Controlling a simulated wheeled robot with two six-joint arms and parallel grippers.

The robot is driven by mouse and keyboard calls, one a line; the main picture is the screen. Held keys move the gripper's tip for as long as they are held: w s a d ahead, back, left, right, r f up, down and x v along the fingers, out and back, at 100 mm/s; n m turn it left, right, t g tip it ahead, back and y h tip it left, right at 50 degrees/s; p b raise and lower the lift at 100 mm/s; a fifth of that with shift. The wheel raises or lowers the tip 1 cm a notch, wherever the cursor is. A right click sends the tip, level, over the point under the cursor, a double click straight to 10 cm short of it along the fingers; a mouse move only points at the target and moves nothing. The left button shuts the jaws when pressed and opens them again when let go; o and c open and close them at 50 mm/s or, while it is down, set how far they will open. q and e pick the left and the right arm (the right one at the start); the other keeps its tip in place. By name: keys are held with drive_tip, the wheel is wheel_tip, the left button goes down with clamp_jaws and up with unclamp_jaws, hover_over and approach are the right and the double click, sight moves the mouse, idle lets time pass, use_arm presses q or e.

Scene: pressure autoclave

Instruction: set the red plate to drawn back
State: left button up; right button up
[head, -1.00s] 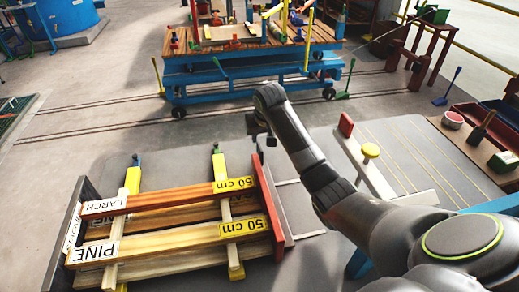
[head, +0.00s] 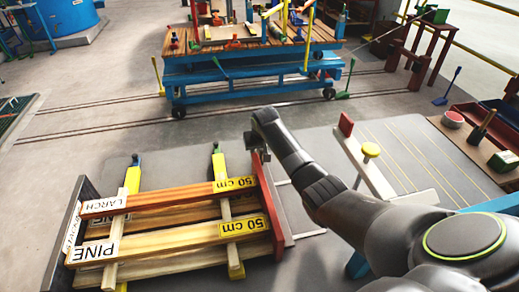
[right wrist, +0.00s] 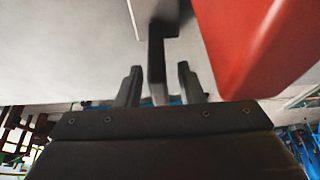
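The red plate (head: 269,208) stands upright at the right end of the stacked wooden boards, close against their ends. In the right wrist view a large red surface (right wrist: 258,38), seemingly this plate, fills the upper right. My right gripper (head: 261,152) is at the plate's far upper end in the head view, and its fingers are partly hidden there. In the right wrist view its two fingers (right wrist: 160,80) are apart, with a dark bar (right wrist: 157,55) between them and gaps on both sides. What the bar joins is unclear. My left gripper is not in view.
Boards labelled LARCH (head: 150,202) and PINE (head: 165,243) lie left of the plate, with yellow posts (head: 132,180) among them. A pale stand with a yellow knob (head: 371,150) and a red block (head: 346,124) is to the right. A blue cart (head: 245,75) stands behind.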

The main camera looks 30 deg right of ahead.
drive_tip(key=shift+c, duration=0.3)
clamp_jaws()
